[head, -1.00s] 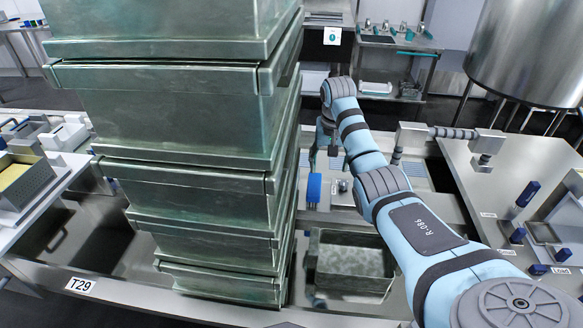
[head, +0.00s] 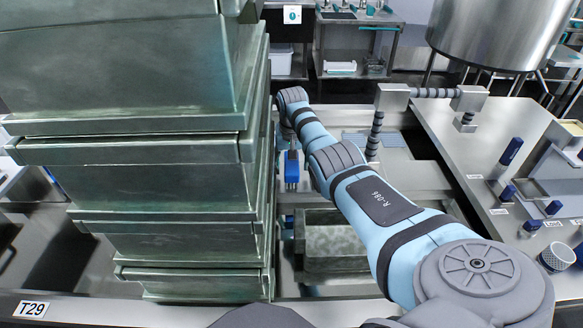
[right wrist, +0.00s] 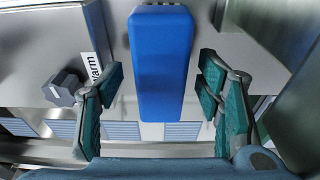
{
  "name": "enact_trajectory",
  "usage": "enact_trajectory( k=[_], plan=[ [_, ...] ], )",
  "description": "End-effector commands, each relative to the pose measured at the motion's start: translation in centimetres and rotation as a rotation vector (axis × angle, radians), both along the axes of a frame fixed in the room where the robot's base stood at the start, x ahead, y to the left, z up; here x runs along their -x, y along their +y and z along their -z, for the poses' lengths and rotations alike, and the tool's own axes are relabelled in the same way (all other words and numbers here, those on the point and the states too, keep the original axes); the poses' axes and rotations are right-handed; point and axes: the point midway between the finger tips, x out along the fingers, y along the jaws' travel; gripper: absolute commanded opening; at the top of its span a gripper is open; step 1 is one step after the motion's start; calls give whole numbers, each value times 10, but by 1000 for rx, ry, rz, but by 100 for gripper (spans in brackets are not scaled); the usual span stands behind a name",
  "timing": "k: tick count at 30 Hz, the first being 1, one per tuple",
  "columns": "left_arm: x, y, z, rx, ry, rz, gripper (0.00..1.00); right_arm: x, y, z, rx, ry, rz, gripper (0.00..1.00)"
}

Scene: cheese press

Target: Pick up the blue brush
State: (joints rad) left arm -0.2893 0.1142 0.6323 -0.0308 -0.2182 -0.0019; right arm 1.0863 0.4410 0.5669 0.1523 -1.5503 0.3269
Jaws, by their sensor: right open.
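The blue brush (right wrist: 162,65) shows in the right wrist view as a blue block hanging lengthwise in the upper middle. My right gripper (right wrist: 160,88) is open, with a green-padded finger on each side of the brush and a visible gap on both sides. In the head view the blue brush (head: 291,168) shows small, just right of the stacked metal boxes and below the end of my right arm. My right gripper is partly hidden there by the stack and my arm. My left gripper is not in view.
A tall stack of metal boxes (head: 185,185) stands close on the left of my right arm. A metal bin (head: 333,240) lies in the sink area below the arm. Blue-handled tools (head: 511,151) stand on the right counter. A label reading "warm" (right wrist: 95,66) is near the left finger.

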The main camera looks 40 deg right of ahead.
Motion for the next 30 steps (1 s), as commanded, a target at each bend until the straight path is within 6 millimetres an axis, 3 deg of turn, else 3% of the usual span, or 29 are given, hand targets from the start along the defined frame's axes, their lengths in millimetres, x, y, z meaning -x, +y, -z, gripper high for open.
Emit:
enact_trajectory(
  k=[6,16,25,30],
  plan=[
    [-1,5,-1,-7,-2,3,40,-1,0,0,0,-1,-1,58],
    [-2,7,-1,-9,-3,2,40,-1,0,0,0,-1,-1,6],
    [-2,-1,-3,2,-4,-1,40,-1,0,-5,1,-2,-1,6],
    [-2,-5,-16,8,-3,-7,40,-1,0,-29,1,-4,-1,6]
  ],
)
